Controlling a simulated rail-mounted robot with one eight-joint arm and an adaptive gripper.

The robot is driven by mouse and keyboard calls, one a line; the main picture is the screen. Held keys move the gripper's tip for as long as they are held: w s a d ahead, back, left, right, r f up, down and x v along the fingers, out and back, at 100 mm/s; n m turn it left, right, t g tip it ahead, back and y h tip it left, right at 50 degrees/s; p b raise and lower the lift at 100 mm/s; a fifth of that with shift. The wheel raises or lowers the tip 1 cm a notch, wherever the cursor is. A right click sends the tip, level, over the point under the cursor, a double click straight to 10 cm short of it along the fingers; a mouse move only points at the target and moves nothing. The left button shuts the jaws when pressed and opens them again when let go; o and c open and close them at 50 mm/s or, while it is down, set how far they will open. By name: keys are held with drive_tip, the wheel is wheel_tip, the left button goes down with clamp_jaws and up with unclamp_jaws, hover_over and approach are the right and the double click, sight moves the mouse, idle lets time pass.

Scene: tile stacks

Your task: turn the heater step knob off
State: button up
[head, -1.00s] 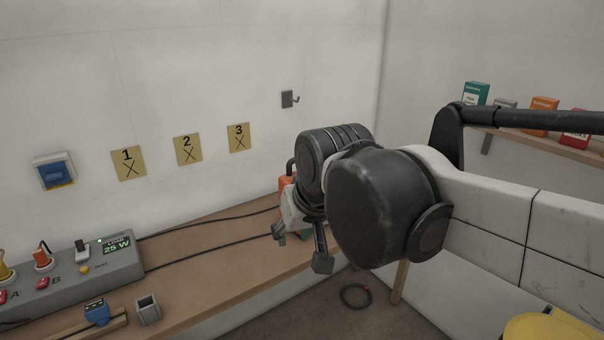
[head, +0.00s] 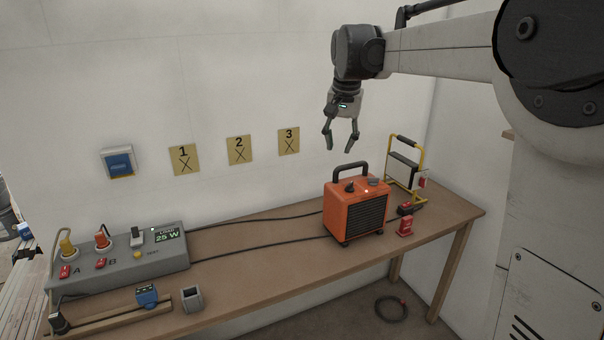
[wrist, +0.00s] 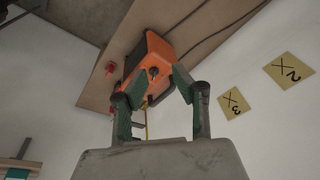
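The orange heater (head: 341,207) stands on the bench with a black handle and dark front grille. Its top carries a black pointed knob (head: 350,187) and a grey round knob (head: 373,181); I cannot tell which is the step knob. A small light shows on the top edge near them. My gripper (head: 341,149) hangs above the heater, open and empty, fingers pointing down, clear of the handle. In the wrist view the heater (wrist: 160,50) lies beyond the fingertips, with one dark knob (wrist: 153,72) visible between them. The knob's setting cannot be read.
A yellow-framed work lamp (head: 405,165) stands right of the heater, with a red item (head: 405,227) in front. A grey power box (head: 120,262) reading 25 W is at left, its cables running towards the heater. The bench between is mostly clear.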

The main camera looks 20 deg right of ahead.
drive_tip(key=w+d+f+m+g, duration=0.1)
drive_tip(key=w+d+f+m, duration=0.1)
drive_tip(key=w+d, duration=0.5)
drive_tip(key=m+g+p, duration=0.1)
drive_tip(key=m+g, duration=0.1)
hover_over(350, 183)
wheel_tip(350, 183, down, 5)
wheel_tip(350, 183, down, 14)
drive_tip(key=shift+r+p, duration=0.1)
drive_tip(key=shift+p, duration=0.35)
clamp_jaws()
